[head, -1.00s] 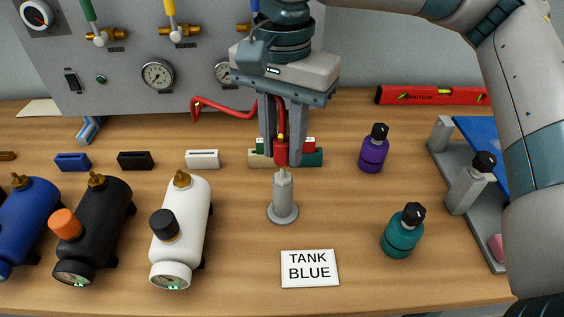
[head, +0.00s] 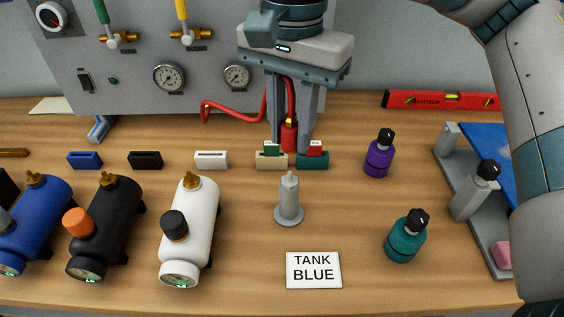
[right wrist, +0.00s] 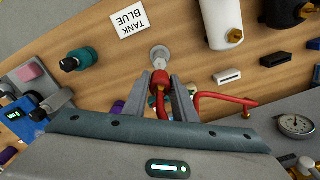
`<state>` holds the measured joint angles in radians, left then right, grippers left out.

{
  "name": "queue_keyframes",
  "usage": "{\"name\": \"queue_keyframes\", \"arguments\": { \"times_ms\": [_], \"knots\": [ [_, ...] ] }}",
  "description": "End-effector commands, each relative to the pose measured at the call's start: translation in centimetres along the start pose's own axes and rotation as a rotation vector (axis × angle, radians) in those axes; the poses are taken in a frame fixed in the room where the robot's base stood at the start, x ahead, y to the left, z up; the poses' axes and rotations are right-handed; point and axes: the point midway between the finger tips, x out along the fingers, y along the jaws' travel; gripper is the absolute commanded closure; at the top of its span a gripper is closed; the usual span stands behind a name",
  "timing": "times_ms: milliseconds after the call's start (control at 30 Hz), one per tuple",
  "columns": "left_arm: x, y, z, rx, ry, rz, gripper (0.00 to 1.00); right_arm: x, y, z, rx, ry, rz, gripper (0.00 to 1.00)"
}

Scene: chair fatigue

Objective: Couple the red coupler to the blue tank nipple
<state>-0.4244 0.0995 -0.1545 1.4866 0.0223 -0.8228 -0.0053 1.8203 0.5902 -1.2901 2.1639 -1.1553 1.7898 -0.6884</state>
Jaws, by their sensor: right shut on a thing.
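My right gripper (head: 291,143) is shut on the red coupler (head: 289,134) and holds it above the table, behind the grey post (head: 289,200). In the right wrist view the coupler (right wrist: 159,80) sits between the fingers, with the red hose (right wrist: 225,99) trailing from it. The blue tank (head: 38,222) lies at the far left with a brass nipple (head: 35,178) on its top. The gripper is far to the right of the blue tank. A white card reading TANK BLUE (head: 314,271) lies in front of the post. My left gripper is not in view.
Small holders, including a white one (head: 211,160), line the back. A gauge panel (head: 140,65) rises behind.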

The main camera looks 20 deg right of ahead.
Motion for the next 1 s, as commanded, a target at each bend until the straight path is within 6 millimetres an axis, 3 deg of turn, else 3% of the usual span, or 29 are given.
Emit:
{"name": "queue_keyframes", "arguments": {
  "times_ms": [167, 367, 800, 1000],
  "knots": [
    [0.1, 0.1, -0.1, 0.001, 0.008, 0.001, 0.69, 0.5, 0.0, -0.4, -0.024, -0.003, -0.001, 1.00],
    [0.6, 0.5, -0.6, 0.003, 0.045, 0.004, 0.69, 2.8, 0.0, -1.8, -0.140, -0.011, -0.005, 1.00],
    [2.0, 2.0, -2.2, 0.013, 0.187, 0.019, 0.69, 11.4, 1.7, -6.2, -0.580, -0.012, -0.009, 1.00],
    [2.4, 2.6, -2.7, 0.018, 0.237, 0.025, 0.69, 14.4, 2.8, -7.5, -0.742, -0.004, -0.003, 1.00]
  ]
}}
